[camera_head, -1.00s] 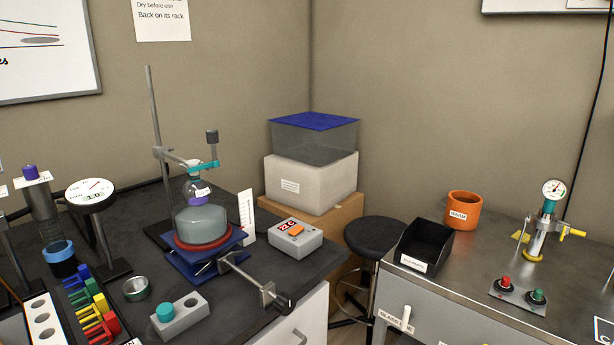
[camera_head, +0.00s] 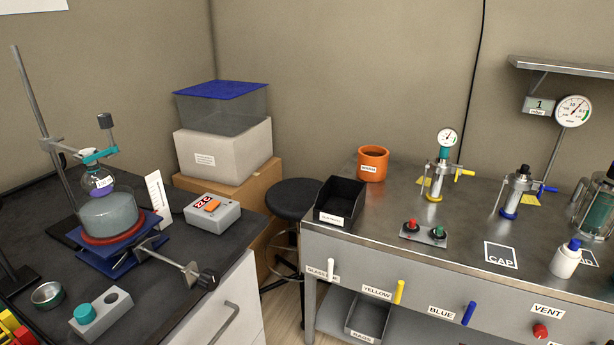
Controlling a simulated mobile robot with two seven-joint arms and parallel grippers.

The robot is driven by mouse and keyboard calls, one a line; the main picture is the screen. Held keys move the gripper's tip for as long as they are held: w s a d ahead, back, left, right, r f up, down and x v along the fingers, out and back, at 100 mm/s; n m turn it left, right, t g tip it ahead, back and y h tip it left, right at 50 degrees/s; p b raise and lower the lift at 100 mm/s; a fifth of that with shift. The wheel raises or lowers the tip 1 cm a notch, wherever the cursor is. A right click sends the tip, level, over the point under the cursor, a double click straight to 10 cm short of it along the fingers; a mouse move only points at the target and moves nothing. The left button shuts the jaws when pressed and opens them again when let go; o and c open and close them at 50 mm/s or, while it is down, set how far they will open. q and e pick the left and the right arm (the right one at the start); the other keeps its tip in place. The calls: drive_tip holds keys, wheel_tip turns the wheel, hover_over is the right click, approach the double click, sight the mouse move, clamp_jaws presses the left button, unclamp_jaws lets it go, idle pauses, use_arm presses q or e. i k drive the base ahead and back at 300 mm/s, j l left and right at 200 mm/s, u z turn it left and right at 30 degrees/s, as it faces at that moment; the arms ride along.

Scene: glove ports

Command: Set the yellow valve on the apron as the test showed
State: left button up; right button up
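The apron is the grey front panel (camera_head: 350,270) of the right bench. On it a yellow valve handle (camera_head: 398,291) stands near upright, its top leaning slightly right, beside a label reading YELLOW (camera_head: 377,291). On the bench top stands a clear cylinder with a yellow base ring (camera_head: 434,198), a round gauge (camera_head: 447,137) and a yellow side handle (camera_head: 464,173) pointing right. The gauge's reading is too small to tell. Neither of my grippers is in view.
The apron also has a white handle (camera_head: 330,268), a blue handle (camera_head: 469,313) and a red VENT knob (camera_head: 540,330). A stool (camera_head: 293,200) fills the gap between benches.

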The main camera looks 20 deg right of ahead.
sight(399, 290)
drive_tip(key=z, duration=1.4)
